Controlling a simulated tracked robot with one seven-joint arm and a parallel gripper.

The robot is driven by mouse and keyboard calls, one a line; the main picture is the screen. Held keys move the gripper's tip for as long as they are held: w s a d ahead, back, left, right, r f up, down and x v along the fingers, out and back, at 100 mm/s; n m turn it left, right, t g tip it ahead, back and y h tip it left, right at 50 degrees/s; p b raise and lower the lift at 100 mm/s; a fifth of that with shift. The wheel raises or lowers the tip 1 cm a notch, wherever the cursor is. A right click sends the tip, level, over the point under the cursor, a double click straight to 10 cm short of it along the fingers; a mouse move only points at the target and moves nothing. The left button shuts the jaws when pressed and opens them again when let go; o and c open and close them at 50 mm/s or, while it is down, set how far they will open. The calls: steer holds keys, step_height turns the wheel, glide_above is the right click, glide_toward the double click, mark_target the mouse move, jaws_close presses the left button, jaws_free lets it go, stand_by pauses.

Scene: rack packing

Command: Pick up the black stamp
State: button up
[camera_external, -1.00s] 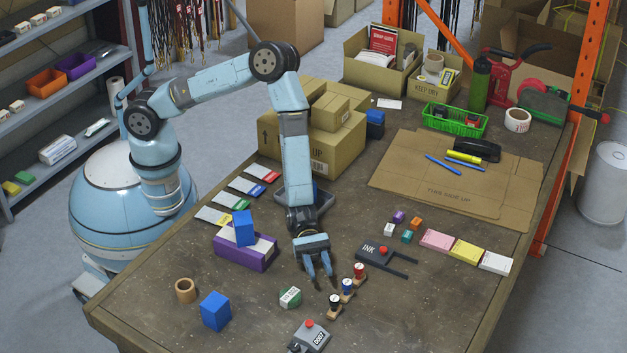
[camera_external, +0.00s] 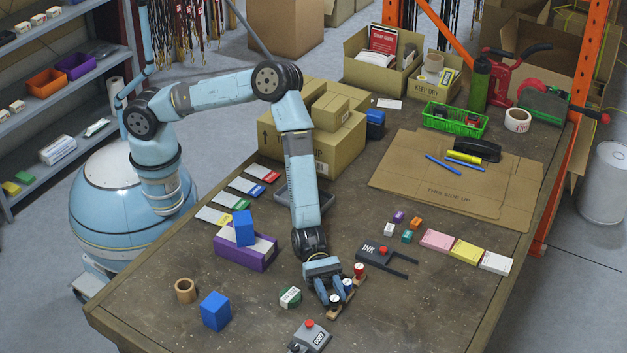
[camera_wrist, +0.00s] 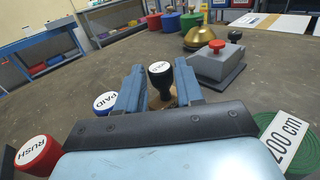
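The black stamp (camera_external: 335,300) stands upright on the table, at the near end of a short row of stamps. In the wrist view its black knob (camera_wrist: 160,72) shows between my fingers, with its wooden part below. My gripper (camera_external: 333,301) is low over the table with its fingers pointing down. In the wrist view my gripper (camera_wrist: 160,88) is open, one finger on each side of the black stamp, with small gaps visible. The blue stamp (camera_wrist: 106,103), marked PAID, is just outside the left finger. The red stamp (camera_wrist: 38,155), marked RUSH, is farther left.
A green tape roll (camera_external: 290,297) lies left of my gripper. A grey numbering device with a red button (camera_external: 310,336) stands in front. The INK pad (camera_external: 374,254) is behind and to the right. A blue block (camera_external: 216,311) stands on the left; the table's right front is clear.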

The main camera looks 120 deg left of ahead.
steer(key=shift+c, duration=0.2)
jaws_close()
steer(key=shift+r, duration=0.15)
